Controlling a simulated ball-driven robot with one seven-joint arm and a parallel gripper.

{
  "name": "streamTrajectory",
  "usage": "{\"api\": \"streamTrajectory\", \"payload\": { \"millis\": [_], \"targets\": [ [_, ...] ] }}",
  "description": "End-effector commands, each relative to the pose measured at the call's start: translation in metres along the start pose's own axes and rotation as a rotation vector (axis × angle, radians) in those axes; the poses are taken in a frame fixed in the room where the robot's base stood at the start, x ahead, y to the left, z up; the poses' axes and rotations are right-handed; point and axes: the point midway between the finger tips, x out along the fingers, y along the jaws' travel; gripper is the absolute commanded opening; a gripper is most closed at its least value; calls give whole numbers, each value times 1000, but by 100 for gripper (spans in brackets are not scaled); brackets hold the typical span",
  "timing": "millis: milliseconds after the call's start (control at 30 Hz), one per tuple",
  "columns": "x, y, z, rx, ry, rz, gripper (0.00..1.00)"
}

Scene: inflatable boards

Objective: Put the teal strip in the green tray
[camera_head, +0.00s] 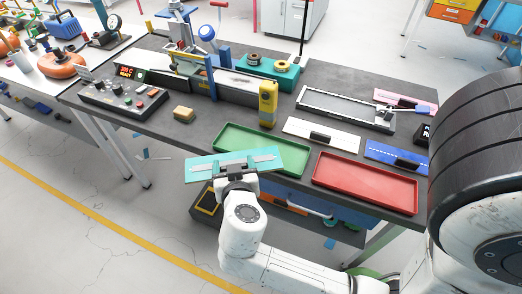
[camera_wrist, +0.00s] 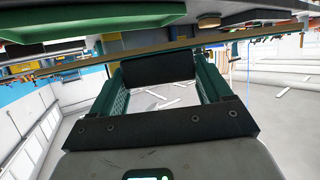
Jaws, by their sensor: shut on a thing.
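The teal strip (camera_head: 207,168), with a pale grey bar along it, is held in the air at the near edge of the workbench. My gripper (camera_head: 236,174) is shut on it from the near side. In the wrist view, a dark block (camera_wrist: 158,68) sits between the two green fingers of my gripper (camera_wrist: 160,85). The green tray (camera_head: 290,142) lies on the bench just behind the strip, which hides part of its near side. A green tray also shows at upper left in the wrist view (camera_wrist: 90,22).
A red tray (camera_head: 365,184) lies right of the green one. A white strip (camera_head: 335,139) and a blue strip (camera_head: 392,157) with dark blocks lie behind the trays. A yellow device (camera_head: 268,103) stands behind the green tray. A control box (camera_head: 125,98) is at left.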

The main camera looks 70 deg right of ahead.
Motion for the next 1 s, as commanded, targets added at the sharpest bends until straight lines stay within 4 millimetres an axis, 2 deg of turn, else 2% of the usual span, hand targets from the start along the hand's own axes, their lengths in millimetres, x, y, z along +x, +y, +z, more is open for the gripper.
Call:
{"api": "streamTrajectory", "payload": {
  "millis": [200,400,633,767,1000],
  "targets": [
    [-17,49,-24,99,3,232,46],
    [-38,87,-37,176,2,420,46],
    [-52,109,-43,218,1,532,46],
    [-42,108,-44,223,2,547,46],
    [13,96,-43,221,0,547,46]
  ]
}}
